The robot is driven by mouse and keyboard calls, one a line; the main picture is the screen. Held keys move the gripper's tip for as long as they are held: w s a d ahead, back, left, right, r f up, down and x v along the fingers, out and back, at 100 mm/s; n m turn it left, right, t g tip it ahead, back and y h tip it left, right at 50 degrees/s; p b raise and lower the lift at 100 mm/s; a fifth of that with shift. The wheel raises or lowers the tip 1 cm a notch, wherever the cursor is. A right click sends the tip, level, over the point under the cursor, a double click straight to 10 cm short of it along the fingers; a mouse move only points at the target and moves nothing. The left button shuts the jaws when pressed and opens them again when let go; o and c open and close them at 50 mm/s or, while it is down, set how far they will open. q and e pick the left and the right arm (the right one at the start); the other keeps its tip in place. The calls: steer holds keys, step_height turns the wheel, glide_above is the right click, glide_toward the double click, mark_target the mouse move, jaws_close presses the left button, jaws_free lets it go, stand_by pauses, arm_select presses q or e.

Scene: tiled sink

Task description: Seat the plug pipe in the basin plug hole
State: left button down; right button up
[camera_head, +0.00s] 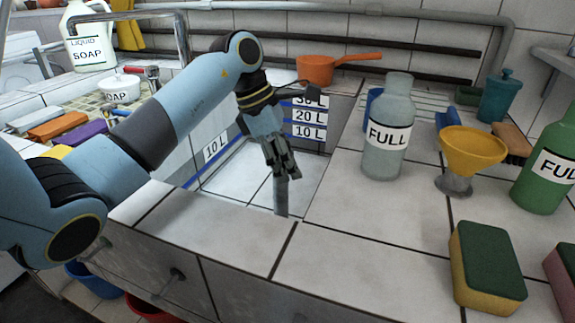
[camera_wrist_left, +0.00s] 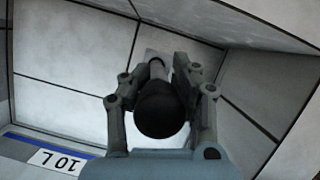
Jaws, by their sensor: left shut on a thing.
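My left gripper (camera_head: 283,172) reaches down into the tiled basin (camera_head: 235,172) and is shut on the plug pipe (camera_head: 281,196), a grey upright tube. In the left wrist view the pipe's dark round top (camera_wrist_left: 160,112) sits between the two fingers, and its thinner grey shaft (camera_wrist_left: 156,70) points down at the basin floor. A pale patch shows on the floor around the shaft's far end; the plug hole itself is hidden or too small to make out. I cannot tell whether the pipe's lower end is in the hole. My right gripper is not in view.
Right of the basin stand a grey FULL bottle (camera_head: 388,130), a yellow funnel (camera_head: 472,152), a green bottle (camera_head: 550,165) and a sponge (camera_head: 485,265). An orange pan (camera_head: 316,69) sits behind the basin. Soap and sponges lie at the left. The basin walls enclose my gripper.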

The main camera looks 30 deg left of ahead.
arm_select(q)
steer(key=shift+f, duration=0.15)
steer(key=c, duration=1)
jaws_free()
steer(key=shift+r, duration=0.45)
steer(key=p+v, duration=0.1)
steer(key=v, duration=1)
steer(key=shift+a+r, duration=0.2)
steer(key=shift+r, duration=0.05)
